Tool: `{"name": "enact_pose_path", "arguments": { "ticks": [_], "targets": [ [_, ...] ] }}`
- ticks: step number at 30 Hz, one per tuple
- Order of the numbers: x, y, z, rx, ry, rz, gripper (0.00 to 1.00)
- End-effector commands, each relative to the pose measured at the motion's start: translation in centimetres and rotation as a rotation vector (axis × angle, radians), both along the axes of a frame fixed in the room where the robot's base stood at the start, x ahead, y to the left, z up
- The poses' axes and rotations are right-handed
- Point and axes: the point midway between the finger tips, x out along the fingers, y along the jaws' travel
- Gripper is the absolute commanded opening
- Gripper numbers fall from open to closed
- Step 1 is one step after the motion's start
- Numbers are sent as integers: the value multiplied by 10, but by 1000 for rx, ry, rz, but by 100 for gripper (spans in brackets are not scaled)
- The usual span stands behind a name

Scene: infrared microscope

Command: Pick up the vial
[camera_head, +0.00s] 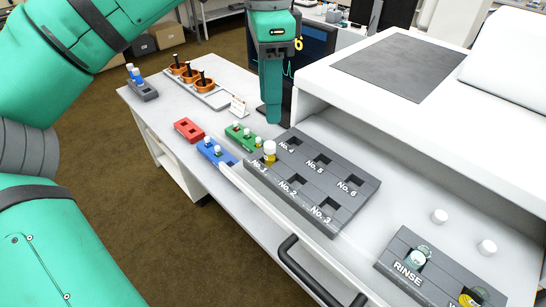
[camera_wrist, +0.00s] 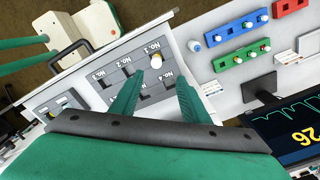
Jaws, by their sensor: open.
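A white-capped vial (camera_head: 269,150) with yellowish contents stands upright in slot No. 1 of the dark grey numbered rack (camera_head: 330,222). In the wrist view the same vial (camera_wrist: 156,62) shows from above, beyond my fingertips. My gripper (camera_head: 272,116) points down behind the rack, apart from the vial. In the wrist view my gripper (camera_wrist: 155,88) has its two fingers spread, with nothing held between them. The other numbered slots in view look empty. The task does not say which vial; several others stand in the green rack (camera_head: 231,137) and the blue rack (camera_head: 228,158).
A red rack (camera_head: 187,130) looks empty. A lone white vial (camera_wrist: 194,46) stands near the blue rack. A RINSE rack (camera_head: 395,254) sits at lower right, near two white caps. The white instrument housing (camera_head: 310,88) rises to the right of my gripper. A monitor (camera_wrist: 295,130) is close by.

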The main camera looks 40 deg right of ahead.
Motion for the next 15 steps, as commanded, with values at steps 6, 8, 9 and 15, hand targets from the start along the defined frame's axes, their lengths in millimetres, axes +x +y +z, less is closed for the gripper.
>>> {"name": "enact_pose_path", "arguments": {
  "ticks": [6,8,9,15],
  "targets": [
    [-1,4,-27,16,0,-3,42],
    [0,4,-36,15,0,-2,42],
    [0,4,-41,15,0,-2,42],
    [-1,4,-55,13,-2,-2,42]
  ]
}}
